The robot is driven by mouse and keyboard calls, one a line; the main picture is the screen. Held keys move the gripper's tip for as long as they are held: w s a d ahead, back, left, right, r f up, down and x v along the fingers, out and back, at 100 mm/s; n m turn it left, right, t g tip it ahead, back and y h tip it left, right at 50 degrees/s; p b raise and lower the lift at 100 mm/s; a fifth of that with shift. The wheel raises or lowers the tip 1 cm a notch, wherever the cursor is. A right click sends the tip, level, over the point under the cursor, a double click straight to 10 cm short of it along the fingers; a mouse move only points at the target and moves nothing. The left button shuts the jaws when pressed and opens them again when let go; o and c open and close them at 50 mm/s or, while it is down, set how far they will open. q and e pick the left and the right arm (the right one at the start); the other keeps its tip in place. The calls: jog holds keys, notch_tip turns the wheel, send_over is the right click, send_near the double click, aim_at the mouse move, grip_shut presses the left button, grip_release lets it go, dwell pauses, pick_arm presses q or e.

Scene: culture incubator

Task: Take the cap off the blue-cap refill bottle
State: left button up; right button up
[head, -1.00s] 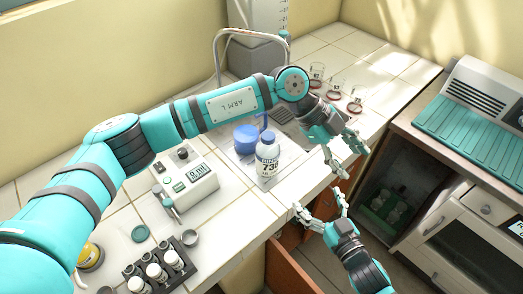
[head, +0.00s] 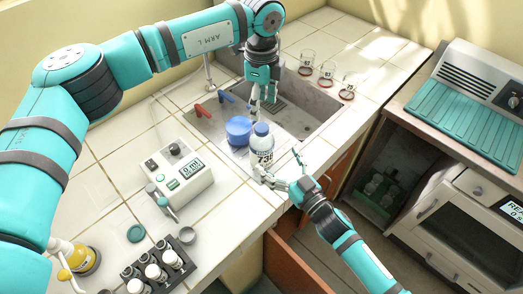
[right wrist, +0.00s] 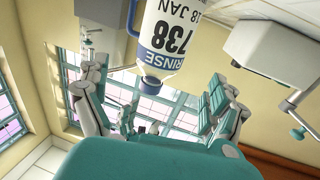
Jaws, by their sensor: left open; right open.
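My left gripper (head: 262,108) is open, pointing down just above and behind the cap. Contact with the cap cannot be told. My right gripper (head: 279,162) is open at the bottle's front right, one finger near its lower front and the other to its right. In the wrist view the bottle appears between the fingers.
A blue round container (head: 238,131) stands close left of the bottle. Behind is the sink (head: 300,112) with red (head: 204,111) and blue handles. A meter box (head: 180,172) and a vial rack (head: 157,268) are left. Glass beakers (head: 327,72) stand back right.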

aim_at(262, 142)
jog(key=x, duration=0.8)
jog(key=shift+w+a, duration=0.15)
jog(key=shift+w, duration=0.05)
jog(key=shift+c, duration=0.4)
